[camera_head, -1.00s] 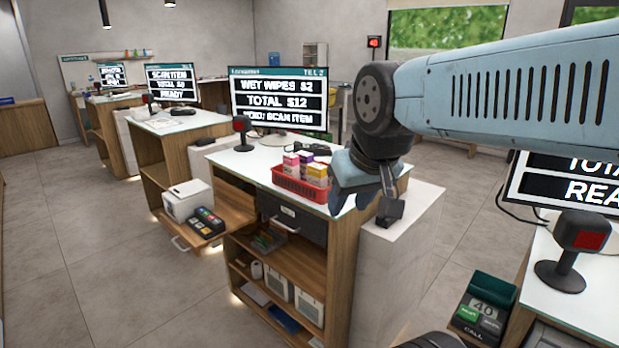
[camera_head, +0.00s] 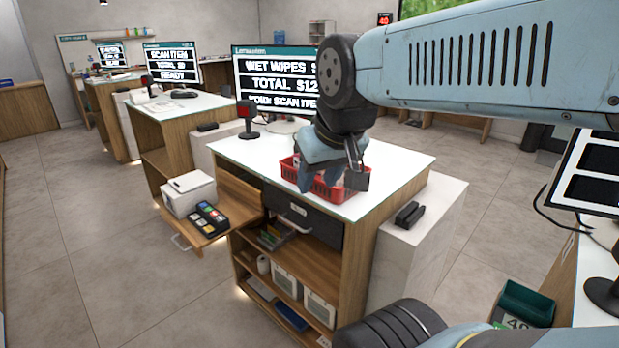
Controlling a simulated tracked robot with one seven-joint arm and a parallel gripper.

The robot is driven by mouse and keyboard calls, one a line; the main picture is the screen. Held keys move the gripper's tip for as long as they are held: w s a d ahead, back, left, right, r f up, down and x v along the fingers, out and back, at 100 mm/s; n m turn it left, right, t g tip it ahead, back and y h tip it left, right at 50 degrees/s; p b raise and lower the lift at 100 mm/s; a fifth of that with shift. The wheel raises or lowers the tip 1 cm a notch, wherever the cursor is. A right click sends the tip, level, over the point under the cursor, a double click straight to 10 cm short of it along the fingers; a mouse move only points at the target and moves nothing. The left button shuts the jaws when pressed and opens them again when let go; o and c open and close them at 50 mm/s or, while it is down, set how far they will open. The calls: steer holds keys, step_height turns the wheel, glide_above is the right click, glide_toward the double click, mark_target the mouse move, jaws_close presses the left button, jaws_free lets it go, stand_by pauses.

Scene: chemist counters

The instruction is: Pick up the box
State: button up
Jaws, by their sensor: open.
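A red basket (camera_head: 288,169) stands on the white counter top (camera_head: 395,160), in front of the till screen. My gripper (camera_head: 332,180) is over the basket, pointing down, with its fingers apart. It covers most of the basket and nearly all of the small boxes inside. Only a small pale patch of the contents shows between the fingers, so I cannot tell which box is under the gripper or whether the fingers touch one.
The till screen (camera_head: 275,80) and a red-faced scanner (camera_head: 247,115) stand behind the basket. A wooden drawer (camera_head: 236,200) juts out at left with a white printer (camera_head: 188,194) and card terminal (camera_head: 208,218). A pale side ledge (camera_head: 440,210) holds a black device (camera_head: 409,214).

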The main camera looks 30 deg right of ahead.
steer(key=shift+a, duration=0.15)
steer(key=o, duration=0.3)
steer(key=shift+w+r+n, duration=0.1)
steer(key=shift+w+n, duration=0.2)
steer(key=shift+w, duration=0.05)
steer(key=o, duration=0.6)
steer(key=w+d+n, duration=0.2)
steer(key=w+n, duration=0.1)
steer(key=w+d+n+g+h, duration=0.1)
steer(key=w+d+n, duration=0.1)
steer(key=w+n, duration=0.2)
steer(key=w+d+n+g+h, duration=0.1)
steer(key=w+d+n, duration=0.1)
steer(key=w+n, duration=0.1)
steer(key=shift+w+d+r, duration=0.2)
steer(key=shift+w+r, duration=0.1)
steer(key=shift+w, duration=0.4)
steer(key=w+d+f+n+g+h, duration=0.2)
steer(key=w+d+f+n, duration=0.2)
steer(key=w+d+n, duration=0.6)
steer(key=w+d+f, duration=0.1)
steer(key=f, duration=0.3)
steer(key=w+f+n, duration=0.1)
steer(key=f, duration=0.3)
steer(key=w+d+f+n, duration=0.1)
steer(key=w+f, duration=0.1)
steer(key=f, duration=0.3)
steer(key=shift+d, duration=0.35)
